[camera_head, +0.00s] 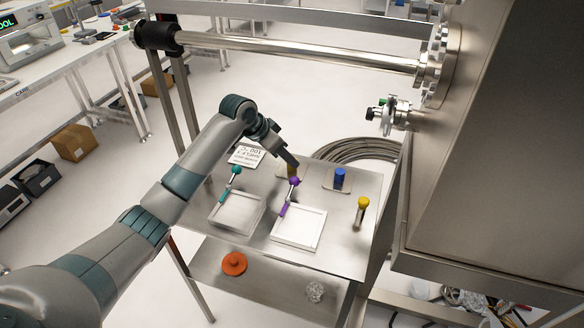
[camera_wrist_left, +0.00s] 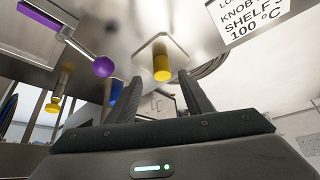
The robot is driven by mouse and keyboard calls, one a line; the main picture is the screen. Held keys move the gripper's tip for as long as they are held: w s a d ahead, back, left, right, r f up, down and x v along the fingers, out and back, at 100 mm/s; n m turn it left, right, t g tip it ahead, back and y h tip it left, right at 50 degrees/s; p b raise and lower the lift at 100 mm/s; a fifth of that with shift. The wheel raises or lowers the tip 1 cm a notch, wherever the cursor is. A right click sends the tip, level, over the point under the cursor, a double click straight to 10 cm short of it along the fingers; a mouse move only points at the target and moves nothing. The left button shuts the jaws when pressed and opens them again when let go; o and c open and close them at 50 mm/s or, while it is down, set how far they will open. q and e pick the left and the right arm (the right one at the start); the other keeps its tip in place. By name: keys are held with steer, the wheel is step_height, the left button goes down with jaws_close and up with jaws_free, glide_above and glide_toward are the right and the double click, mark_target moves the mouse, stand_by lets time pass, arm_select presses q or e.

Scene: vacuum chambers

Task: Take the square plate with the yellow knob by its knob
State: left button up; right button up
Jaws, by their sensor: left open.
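The square plate with the yellow knob (camera_wrist_left: 160,42) lies on the steel cart top in the left wrist view. Its yellow cylindrical knob (camera_wrist_left: 162,68) shows between the two finger lines of my left gripper (camera_wrist_left: 153,82), apart from both fingers. My left gripper (camera_head: 294,163) is open and empty. In the head view it reaches over the back of the cart and largely hides this plate and knob. My right gripper is in neither view.
The plate with the blue knob (camera_head: 339,178) stands to the right. A purple-balled handle (camera_head: 290,193) and a teal-balled handle (camera_head: 234,177) rise by white square trays in front. A yellow-topped post (camera_head: 362,208) stands at the right edge. A chamber wall (camera_head: 490,150) bounds the right.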

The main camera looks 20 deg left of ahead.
mark_target(285, 171)
arm_select(q)
steer(key=shift+w+f, duration=0.1)
steer(key=shift+w+d+f+p, duration=0.25)
steer(key=shift+w+f+p, duration=0.25)
steer(key=shift+p, duration=0.25)
steer(key=shift+p+x, duration=0.4)
steer(key=shift+x, duration=0.65)
steer(key=shift+w+d+f, duration=0.1)
steer(key=shift+w+f, duration=0.2)
steer(key=shift+f, duration=0.35)
jaws_close()
steer(key=shift+r, duration=0.1)
